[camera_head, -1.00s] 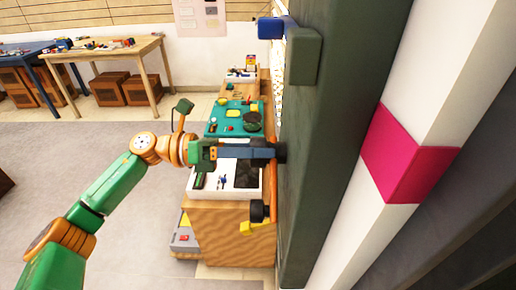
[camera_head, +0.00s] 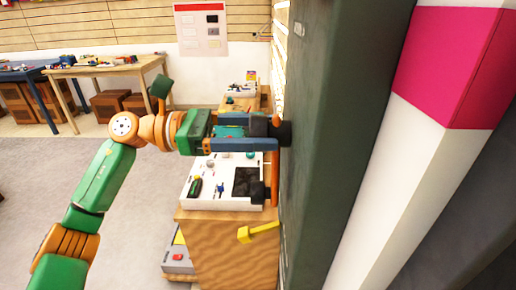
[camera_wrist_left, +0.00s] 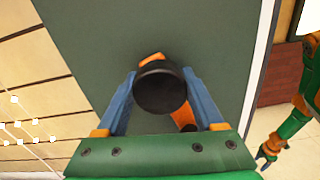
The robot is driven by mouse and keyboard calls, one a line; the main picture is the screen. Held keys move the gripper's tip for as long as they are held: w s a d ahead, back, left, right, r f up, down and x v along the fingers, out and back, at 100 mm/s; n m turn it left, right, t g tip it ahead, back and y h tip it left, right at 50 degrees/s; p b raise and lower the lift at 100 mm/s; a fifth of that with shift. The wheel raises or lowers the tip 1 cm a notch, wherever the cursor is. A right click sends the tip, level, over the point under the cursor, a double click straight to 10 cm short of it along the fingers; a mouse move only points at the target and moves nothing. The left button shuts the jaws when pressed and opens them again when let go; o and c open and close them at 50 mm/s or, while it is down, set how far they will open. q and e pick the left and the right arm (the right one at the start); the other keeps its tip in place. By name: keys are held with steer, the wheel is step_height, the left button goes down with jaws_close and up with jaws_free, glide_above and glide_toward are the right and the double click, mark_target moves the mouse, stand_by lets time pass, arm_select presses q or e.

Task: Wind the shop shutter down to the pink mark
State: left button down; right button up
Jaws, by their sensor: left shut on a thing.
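My left gripper (camera_head: 268,137) has its blue fingers around a black round knob on an orange crank bar (camera_head: 274,190), beside a dark green upright panel (camera_head: 335,150). The left wrist view shows this black knob (camera_wrist_left: 160,87) between the fingers, with the orange bar behind it. A second black knob (camera_head: 258,191) sits near the bar's lower end. The pink mark (camera_head: 455,62) is a band on a white post (camera_head: 418,150) to the right. I cannot make out the shutter's lower edge. My right gripper (camera_wrist_left: 268,158) shows small in the left wrist view.
A wooden bench (camera_head: 232,228) with a white tray (camera_head: 195,200) stands below my left gripper. A yellow lever (camera_head: 260,231) sticks out near the panel. Tables with toys stand at the back left. The grey floor (camera_head: 140,220) at left is clear.

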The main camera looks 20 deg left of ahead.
arm_select(q)
steer(key=m+b, duration=0.1)
steer(key=m, duration=0.1)
steer(key=m+b, duration=0.1)
steer(key=shift+f+m+b, duration=0.2)
steer(key=shift+m+b, duration=0.15)
steer(key=shift+m, duration=0.05)
steer(key=m+b, duration=0.2)
steer(key=m, duration=0.2)
steer(key=shift+s, duration=0.1)
steer(key=m+b, duration=0.1)
steer(key=m, duration=0.3)
steer(key=shift+d+m+b, duration=0.1)
steer(key=shift+m+b, duration=0.2)
steer(key=shift+m, duration=0.1)
steer(key=shift+m+b, duration=0.45)
steer(key=shift+m, duration=1.85)
steer(key=shift+f, duration=0.1)
jaws_free()
